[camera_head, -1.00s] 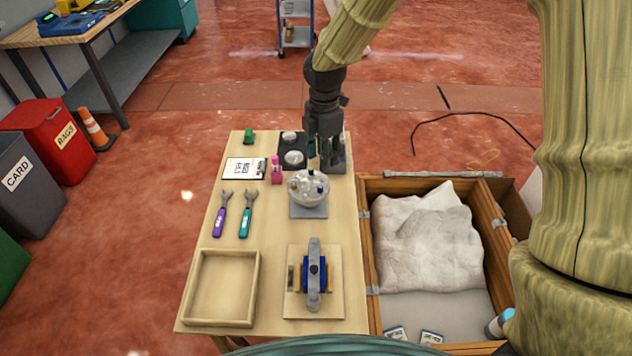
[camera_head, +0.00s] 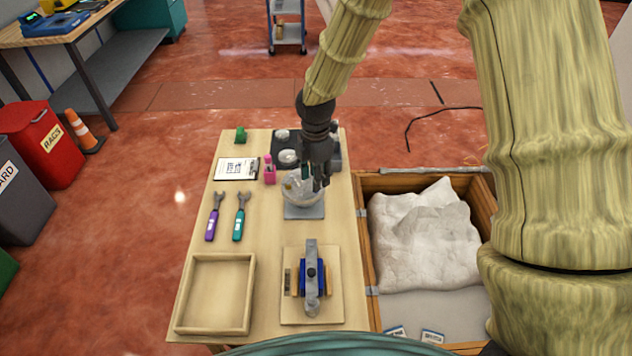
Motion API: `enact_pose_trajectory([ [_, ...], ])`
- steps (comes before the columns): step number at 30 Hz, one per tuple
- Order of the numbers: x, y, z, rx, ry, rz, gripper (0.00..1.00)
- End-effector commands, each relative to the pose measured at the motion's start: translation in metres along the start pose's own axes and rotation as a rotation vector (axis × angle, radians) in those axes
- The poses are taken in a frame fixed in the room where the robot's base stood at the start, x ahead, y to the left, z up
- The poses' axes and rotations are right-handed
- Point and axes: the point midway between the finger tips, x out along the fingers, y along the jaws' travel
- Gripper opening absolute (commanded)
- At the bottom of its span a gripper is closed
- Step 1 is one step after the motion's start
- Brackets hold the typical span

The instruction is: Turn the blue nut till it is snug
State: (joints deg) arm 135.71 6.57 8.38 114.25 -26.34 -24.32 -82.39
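A clear round bowl (camera_head: 291,196) with small pieces in it stands on a grey square base at the middle of the table. My gripper (camera_head: 316,183) points down over the bowl's right side, its dark fingers covering part of it. Whether the fingers are open, or hold anything, is too small to tell. A clamp-like fixture with a grey bar (camera_head: 311,255) and blue blocks (camera_head: 303,277) sits on a wooden board nearer me. No separate blue nut can be made out. A purple-handled wrench (camera_head: 212,220) and a teal-handled wrench (camera_head: 239,220) lie at the left.
An empty wooden tray (camera_head: 181,292) is at the table's front left. A wooden crate (camera_head: 366,240) adjoins the table's right side.

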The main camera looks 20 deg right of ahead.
Motion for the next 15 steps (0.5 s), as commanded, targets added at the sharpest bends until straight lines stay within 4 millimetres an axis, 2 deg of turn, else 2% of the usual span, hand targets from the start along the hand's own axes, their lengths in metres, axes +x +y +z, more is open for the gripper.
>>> enact_pose_trajectory([
  [7,0.026,-0.001,0.0,0.0,-0.001,-0.002,0.37],
  [15,0.035,0.0,0.0,-0.001,-0.001,0.0,0.37],
])
